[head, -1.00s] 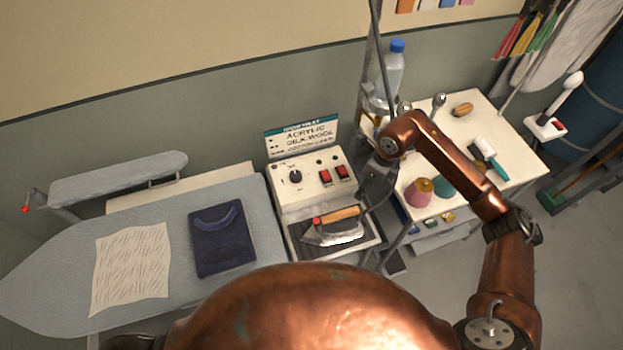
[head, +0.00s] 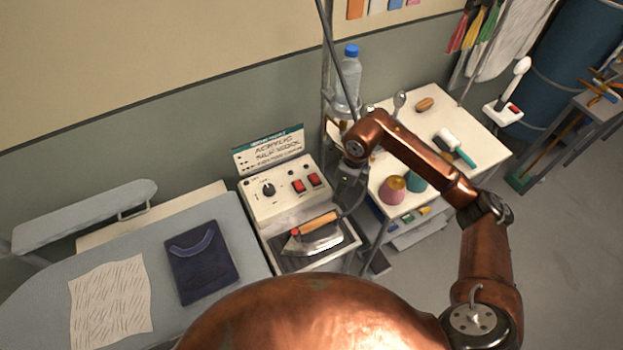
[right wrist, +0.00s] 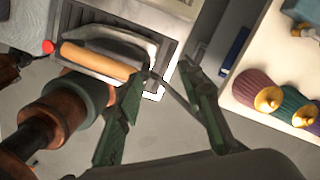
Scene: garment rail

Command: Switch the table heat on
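The control unit (head: 283,193) stands between the ironing table and the white side table. Its sloped face carries a black knob (head: 268,190) and two red switches, a left one (head: 298,186) and a right one (head: 314,180). Their small labels are too small to read, so I cannot tell which is the table heat. My right gripper (head: 348,187) hangs just right of the unit, apart from the switches, partly hidden under my arm. In the right wrist view its green fingers (right wrist: 162,74) are spread and empty, beside the iron (right wrist: 105,55).
The iron (head: 318,238) rests on a dark tray before the switches. A sign (head: 268,149) stands behind the unit. A bottle (head: 348,75) and thread cones (head: 392,190) are to the right. The ironing table (head: 215,222) holds a folded navy garment (head: 201,265).

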